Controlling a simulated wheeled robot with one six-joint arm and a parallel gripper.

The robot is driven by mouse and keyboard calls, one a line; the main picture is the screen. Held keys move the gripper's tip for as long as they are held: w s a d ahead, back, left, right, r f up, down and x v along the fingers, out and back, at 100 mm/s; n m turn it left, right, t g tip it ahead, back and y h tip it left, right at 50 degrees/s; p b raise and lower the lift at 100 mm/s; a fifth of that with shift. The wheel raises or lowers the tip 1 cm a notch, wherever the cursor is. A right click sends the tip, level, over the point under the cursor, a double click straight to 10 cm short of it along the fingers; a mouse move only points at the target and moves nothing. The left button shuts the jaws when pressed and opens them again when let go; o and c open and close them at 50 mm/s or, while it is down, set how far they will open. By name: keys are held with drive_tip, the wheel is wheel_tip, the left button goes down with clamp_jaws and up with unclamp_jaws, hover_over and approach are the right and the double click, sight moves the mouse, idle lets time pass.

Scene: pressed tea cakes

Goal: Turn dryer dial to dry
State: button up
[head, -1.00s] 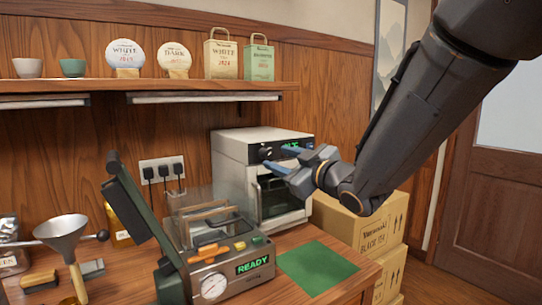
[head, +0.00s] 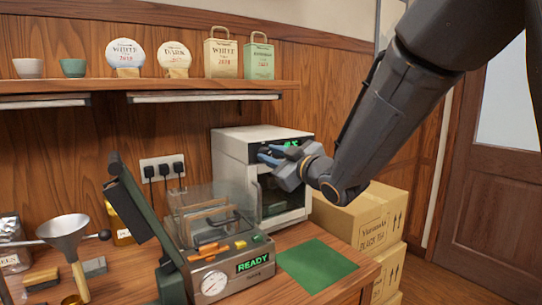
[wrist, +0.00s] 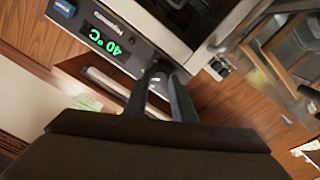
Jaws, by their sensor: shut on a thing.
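The dryer (head: 232,168) is a white box with a dark front and a glass door, standing on the counter against the wall. Its green display (wrist: 102,40) reads 40 °C in the wrist view, where the panel appears tilted. My gripper (head: 268,154) is at the upper front of the dryer. In the wrist view my gripper (wrist: 162,82) has its two fingers shut around the dark dial (wrist: 158,68) on the panel. The fingers hide most of the dial, and its pointer and setting marks cannot be read.
A press with a READY display (head: 254,263) and a clear cover stands in front of the dryer. A green mat (head: 313,264) lies right of it. Cardboard boxes (head: 375,218) are stacked at the right. A funnel (head: 66,232) stands at the left.

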drive_tip(key=m+p, duration=0.2)
drive_tip(key=m, duration=0.3)
drive_tip(key=shift+r+m+p, duration=0.15)
drive_tip(key=shift+m+p, duration=0.15)
drive_tip(key=m+p, duration=0.2)
drive_tip(key=m, duration=0.4)
drive_tip(key=shift+w+d+p, duration=0.1)
drive_tip(key=shift+p, duration=0.3)
idle(0.4)
drive_tip(key=o, duration=1.1)
drive_tip(key=shift+c, duration=0.2)
drive_tip(key=b+v, duration=0.1)
drive_tip(key=v, duration=0.6)
drive_tip(key=shift+s+d+b, duration=0.25)
drive_tip(key=shift+s+b, duration=0.05)
drive_tip(key=shift+s, duration=0.05)
